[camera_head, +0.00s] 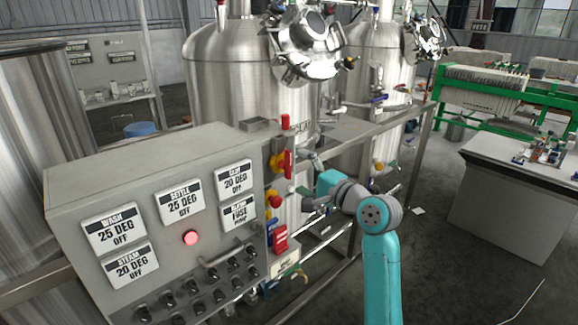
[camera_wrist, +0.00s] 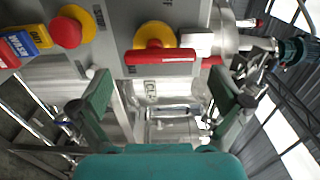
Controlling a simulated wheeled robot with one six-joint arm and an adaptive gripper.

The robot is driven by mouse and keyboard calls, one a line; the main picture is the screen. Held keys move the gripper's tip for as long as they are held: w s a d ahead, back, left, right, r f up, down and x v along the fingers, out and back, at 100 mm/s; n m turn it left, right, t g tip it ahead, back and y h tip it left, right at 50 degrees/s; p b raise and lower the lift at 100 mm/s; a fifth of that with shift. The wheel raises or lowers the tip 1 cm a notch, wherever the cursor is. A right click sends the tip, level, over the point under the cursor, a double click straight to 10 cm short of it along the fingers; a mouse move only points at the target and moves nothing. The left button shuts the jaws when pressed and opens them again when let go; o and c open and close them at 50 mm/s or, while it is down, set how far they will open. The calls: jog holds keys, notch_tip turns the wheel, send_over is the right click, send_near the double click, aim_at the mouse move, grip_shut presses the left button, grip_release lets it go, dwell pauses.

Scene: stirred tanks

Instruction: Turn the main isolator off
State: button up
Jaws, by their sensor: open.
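The main isolator appears to be the red bar handle on a round yellow plate (camera_head: 277,163) on the side of the grey control cabinet (camera_head: 150,175). Its handle (camera_head: 288,165) stands upright in the head view. In the wrist view the handle (camera_wrist: 165,57) lies across the picture, in front of the yellow plate (camera_wrist: 153,34). My gripper (camera_head: 308,203) is beside the cabinet's side face, a little below and right of the handle. In the wrist view the fingers (camera_wrist: 162,92) are spread wide and empty, with the handle beyond them and apart from them.
A red mushroom button (camera_head: 274,200) on yellow sits below the isolator; it also shows in the wrist view (camera_wrist: 66,32). Red and blue blocks (camera_head: 280,239) are lower still. Steel tanks (camera_head: 240,75) and a metal frame stand behind. Open floor lies right of my arm.

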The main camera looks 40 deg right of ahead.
aim_at(290, 166)
jog(key=shift+w+a, duration=0.15)
jog(key=shift+w, duration=2.3)
jog(key=c, duration=0.9)
